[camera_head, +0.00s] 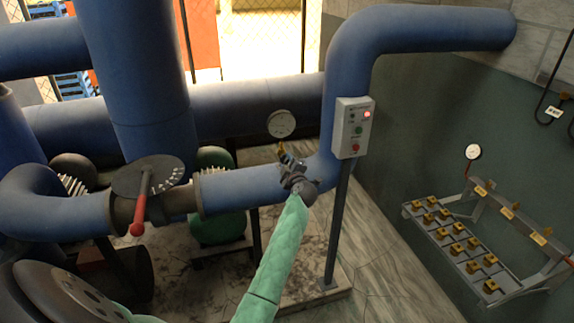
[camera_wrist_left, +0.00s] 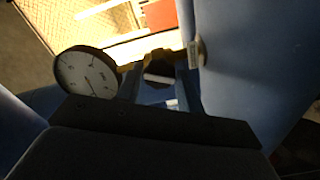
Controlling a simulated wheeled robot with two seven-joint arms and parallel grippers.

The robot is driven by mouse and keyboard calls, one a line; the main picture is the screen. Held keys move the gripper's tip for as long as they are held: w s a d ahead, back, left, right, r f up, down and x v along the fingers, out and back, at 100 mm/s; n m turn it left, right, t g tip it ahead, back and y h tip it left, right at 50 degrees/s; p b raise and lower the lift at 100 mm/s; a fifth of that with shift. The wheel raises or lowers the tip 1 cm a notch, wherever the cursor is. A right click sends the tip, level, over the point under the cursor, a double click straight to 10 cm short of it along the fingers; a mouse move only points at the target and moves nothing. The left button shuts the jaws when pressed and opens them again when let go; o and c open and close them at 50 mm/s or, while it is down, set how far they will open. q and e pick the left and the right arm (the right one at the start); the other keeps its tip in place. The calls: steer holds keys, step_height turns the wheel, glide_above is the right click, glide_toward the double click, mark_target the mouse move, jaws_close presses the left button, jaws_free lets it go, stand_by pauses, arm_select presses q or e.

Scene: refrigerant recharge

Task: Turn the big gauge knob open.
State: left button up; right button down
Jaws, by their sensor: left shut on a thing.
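A round white-faced gauge (camera_head: 281,124) stands on the blue horizontal pipe (camera_head: 240,188); it also shows at the left in the left wrist view (camera_wrist_left: 87,73). Beside it in the wrist view is a dark knob (camera_wrist_left: 158,68) with yellow brass fitting parts around it. My left gripper (camera_head: 286,160), on the green-sleeved arm, is at the fitting just below the gauge. In the wrist view its two fingers (camera_wrist_left: 160,80) are on either side of the knob, shut on it. The fingers and wrist hide much of the knob and fitting. My right gripper is not in view.
A grey control box (camera_head: 353,128) with buttons and a lit red lamp stands on a post right of the gripper. A red-handled lever (camera_head: 140,208) with a dark disc sits on the pipe at left. A rack (camera_head: 465,240) with yellow blocks and another gauge (camera_head: 473,152) is at right.

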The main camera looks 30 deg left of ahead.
arm_select(q)
steer(key=shift+r+n, duration=0.2)
steer(key=shift+n, duration=0.3)
steer(key=n+b, duration=0.1)
steer(key=n, duration=0.2)
steer(key=shift+n, duration=0.3)
steer(key=o, duration=1)
steer(key=shift+c, duration=0.2)
steer(key=shift+d, duration=0.1)
